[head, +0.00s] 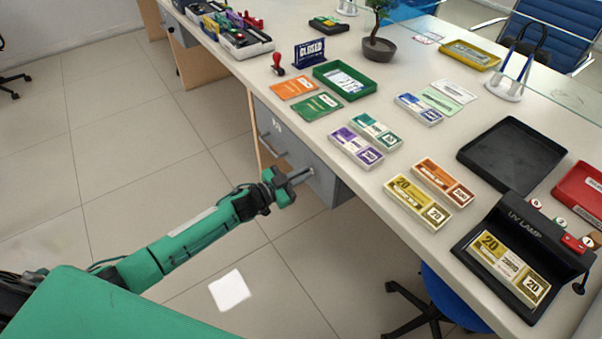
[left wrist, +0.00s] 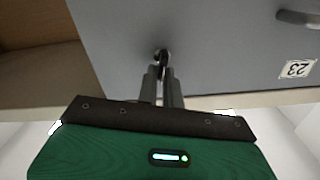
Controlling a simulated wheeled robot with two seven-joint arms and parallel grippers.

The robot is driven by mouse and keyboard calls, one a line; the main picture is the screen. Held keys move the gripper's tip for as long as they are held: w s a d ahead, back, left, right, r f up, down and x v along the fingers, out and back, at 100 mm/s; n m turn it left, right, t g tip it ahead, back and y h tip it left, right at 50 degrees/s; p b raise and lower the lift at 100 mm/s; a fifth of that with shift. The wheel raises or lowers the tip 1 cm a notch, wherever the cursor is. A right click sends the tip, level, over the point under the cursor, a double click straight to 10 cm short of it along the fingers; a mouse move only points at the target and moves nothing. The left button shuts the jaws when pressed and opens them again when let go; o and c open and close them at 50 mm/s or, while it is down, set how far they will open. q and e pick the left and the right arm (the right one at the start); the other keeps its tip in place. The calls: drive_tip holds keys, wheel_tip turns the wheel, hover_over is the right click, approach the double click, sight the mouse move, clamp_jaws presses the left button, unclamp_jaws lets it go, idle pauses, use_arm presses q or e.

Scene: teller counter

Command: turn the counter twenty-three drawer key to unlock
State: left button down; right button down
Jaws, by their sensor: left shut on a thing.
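The grey drawer front (head: 290,150) is under the counter's edge in the head view. In the left wrist view the drawer front (left wrist: 215,50) fills much of the picture and bears the label 23 (left wrist: 297,69). My left gripper (head: 308,172) reaches the drawer front's right part. In the left wrist view my left gripper (left wrist: 163,75) is shut on the small dark key (left wrist: 161,56) at the lock. The fingers hide most of the key, and I cannot tell its turn angle clearly. My right gripper is in neither view.
The drawer handle (head: 268,145) sticks out left of my left gripper. The counter top (head: 300,135) above holds banknote bundles, a green tray (head: 345,80) and a UV lamp (head: 520,255). A blue chair (head: 450,300) stands below the counter.

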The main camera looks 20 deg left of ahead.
use_arm(q)
drive_tip(key=m, duration=0.2)
drive_tip(key=shift+s+d+m, duration=0.15)
drive_tip(key=shift+m, duration=0.25)
drive_tip(key=shift+f+m, duration=0.15)
drive_tip(key=shift+m, duration=0.75)
drive_tip(key=shift+s+d+f+m, duration=0.1)
drive_tip(key=shift+m, duration=0.8)
drive_tip(key=m+b, duration=0.1)
drive_tip(key=m, duration=0.1)
drive_tip(key=shift+d+f+m, duration=0.1)
drive_tip(key=shift+f+m, duration=0.05)
drive_tip(key=shift+m, duration=0.25)
drive_tip(key=shift+s+f+m+b, duration=0.15)
drive_tip(key=shift+m+b, duration=0.4)
drive_tip(key=shift+m, duration=0.65)
drive_tip(key=shift+f+m, duration=0.1)
drive_tip(key=shift+m, duration=0.6)
drive_tip(key=shift+m+b, duration=0.55)
drive_tip(key=shift+m, duration=0.45)
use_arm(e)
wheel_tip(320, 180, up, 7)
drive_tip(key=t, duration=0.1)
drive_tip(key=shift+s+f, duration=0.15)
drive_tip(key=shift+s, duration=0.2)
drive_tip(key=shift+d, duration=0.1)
